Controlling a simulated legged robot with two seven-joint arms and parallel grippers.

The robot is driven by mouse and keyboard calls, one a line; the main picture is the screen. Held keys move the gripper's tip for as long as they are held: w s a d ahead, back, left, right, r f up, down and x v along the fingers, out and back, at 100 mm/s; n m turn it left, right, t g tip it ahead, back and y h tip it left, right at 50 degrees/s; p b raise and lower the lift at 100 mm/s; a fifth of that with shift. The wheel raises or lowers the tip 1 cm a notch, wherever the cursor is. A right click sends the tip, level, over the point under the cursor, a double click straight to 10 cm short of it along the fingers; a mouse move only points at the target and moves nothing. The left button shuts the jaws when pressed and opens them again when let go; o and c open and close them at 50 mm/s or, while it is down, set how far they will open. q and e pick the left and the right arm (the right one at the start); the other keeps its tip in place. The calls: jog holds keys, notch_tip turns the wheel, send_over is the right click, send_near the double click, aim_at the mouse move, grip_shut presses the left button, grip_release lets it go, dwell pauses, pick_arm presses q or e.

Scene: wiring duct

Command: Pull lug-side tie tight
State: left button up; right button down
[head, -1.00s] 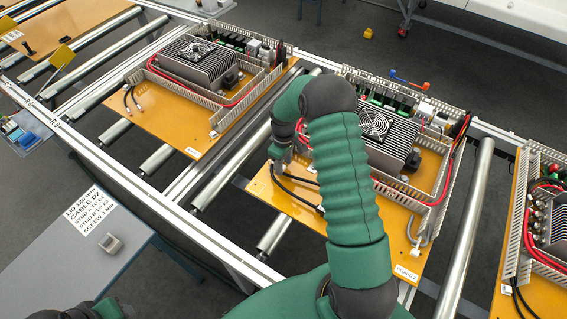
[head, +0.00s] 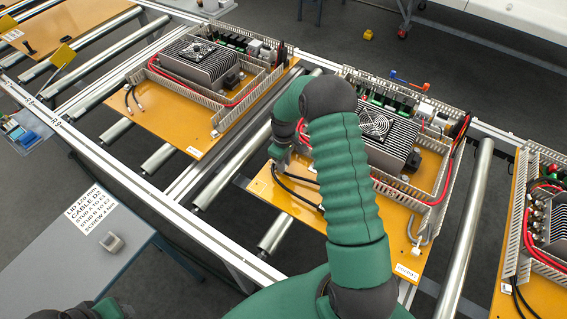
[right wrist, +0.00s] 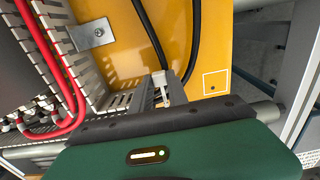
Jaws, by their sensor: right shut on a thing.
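My right gripper (head: 281,158) is over the left edge of the middle orange board (head: 268,192), by the ends of black cables (head: 300,193). In the right wrist view my right gripper (right wrist: 163,92) is shut on a small pale piece (right wrist: 160,80), which looks like the cable tie's tail. Black cables (right wrist: 191,40) run close beside the fingers over the orange board. The tie's loop and head are too small or hidden to make out. My left gripper is not in view.
Slotted duct walls (right wrist: 85,70), red cables (right wrist: 50,62) and a metal bracket (right wrist: 91,34) are near the right gripper. A finned unit with a fan (head: 376,123) stands on the same board. Rollers (head: 465,225) and neighbouring boards flank it. A labelled grey table (head: 60,262) is at left.

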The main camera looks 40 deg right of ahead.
jog(key=shift+s, duration=0.1)
dwell(0.8)
jog(key=s, duration=0.1)
jog(key=s+d+p, duration=0.1)
jog(key=s, duration=0.1)
jog(key=shift+s, duration=0.25)
jog(key=shift+s+d+f, duration=0.1)
jog(key=shift+s, duration=0.15)
jog(key=c, duration=1.3)
grip_release()
notch_tip(320, 180, up, 17)
jog(key=shift+w+d+f, duration=0.1)
